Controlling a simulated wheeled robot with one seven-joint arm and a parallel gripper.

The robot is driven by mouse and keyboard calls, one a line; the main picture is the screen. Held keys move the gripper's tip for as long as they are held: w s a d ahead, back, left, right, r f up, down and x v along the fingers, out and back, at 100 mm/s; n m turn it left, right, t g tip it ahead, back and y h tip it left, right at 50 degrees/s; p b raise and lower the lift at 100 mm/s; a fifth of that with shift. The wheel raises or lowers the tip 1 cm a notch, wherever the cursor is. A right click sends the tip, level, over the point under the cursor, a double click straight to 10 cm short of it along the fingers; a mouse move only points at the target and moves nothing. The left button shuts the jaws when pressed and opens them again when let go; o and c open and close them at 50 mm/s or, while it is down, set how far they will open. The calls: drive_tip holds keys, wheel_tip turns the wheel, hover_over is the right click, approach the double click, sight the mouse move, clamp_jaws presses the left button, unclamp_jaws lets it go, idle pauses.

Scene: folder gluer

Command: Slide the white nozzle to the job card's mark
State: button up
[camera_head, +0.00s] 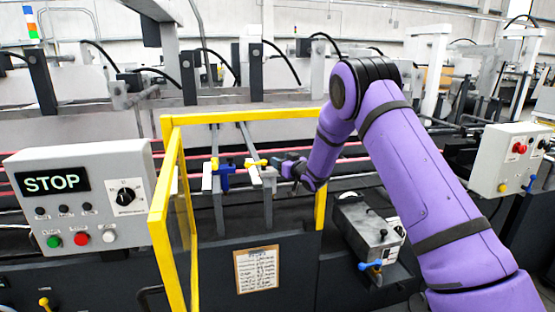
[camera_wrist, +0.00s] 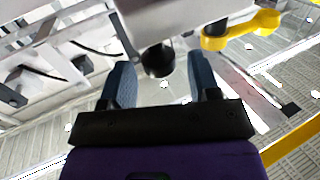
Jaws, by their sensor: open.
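My gripper (camera_head: 290,170) is inside the yellow-framed guard opening, just right of a pale block with a yellow handle (camera_head: 256,163). In the wrist view its two blue-grey fingers (camera_wrist: 161,82) are apart, with a dark round knob (camera_wrist: 158,60) between and beyond their tips. The knob sits under a white block (camera_wrist: 175,15), which looks like the white nozzle's body. A yellow handle (camera_wrist: 240,30) shows beside it. Contact cannot be told. Farther left are a blue part (camera_head: 225,172) and another white piece (camera_head: 207,181). The job card (camera_head: 257,269) hangs on the front panel; its writing is too small to read.
The yellow guard door (camera_head: 160,228) stands open at left, and the yellow frame (camera_head: 240,116) surrounds the opening. A control box showing STOP (camera_head: 80,197) is at left. A grey box (camera_head: 368,230) with a blue handle stands below my arm.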

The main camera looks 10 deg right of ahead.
drive_tip(key=shift+x, duration=1.8)
